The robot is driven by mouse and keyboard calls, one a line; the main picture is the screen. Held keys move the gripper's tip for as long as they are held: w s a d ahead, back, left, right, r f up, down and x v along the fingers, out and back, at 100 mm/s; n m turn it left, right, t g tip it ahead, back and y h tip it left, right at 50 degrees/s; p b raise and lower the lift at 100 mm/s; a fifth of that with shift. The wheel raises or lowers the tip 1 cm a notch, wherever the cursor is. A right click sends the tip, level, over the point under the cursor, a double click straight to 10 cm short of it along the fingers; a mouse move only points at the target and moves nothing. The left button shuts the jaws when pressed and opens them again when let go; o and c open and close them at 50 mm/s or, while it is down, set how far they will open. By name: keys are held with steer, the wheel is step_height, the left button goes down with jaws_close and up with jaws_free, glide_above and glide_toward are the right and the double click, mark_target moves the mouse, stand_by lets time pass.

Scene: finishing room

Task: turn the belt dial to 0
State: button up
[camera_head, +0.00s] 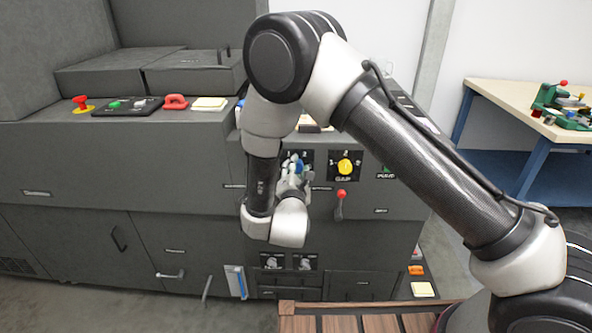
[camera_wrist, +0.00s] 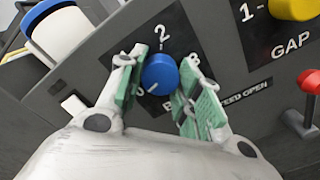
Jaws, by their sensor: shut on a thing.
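The belt dial is a blue round knob (camera_wrist: 160,75) on a black label plate on the grey machine front. A "2" shows above it; other marks beside it are partly hidden by my fingers. A pale mark on the knob points to the lower left, near a partly covered digit. My gripper (camera_wrist: 158,88) has its green-padded fingers on either side of the knob, shut on it. In the head view my gripper (camera_head: 294,178) is at the panel and mostly covers the blue knob.
A yellow GAP knob (camera_head: 345,167) is right of the dial, with a red-tipped lever (camera_head: 341,195) below it. A red mushroom button (camera_head: 81,103) stands on the machine's left ledge. A wooden pallet (camera_head: 350,320) lies in front. A workbench (camera_head: 530,105) stands at the right.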

steer(key=shift+f+n, duration=0.1)
steer(key=shift+n, duration=0.2)
steer(key=o, duration=1.1)
steer(key=shift+c, duration=0.2)
steer(key=s, duration=1.2)
steer(key=shift+a, duration=0.3)
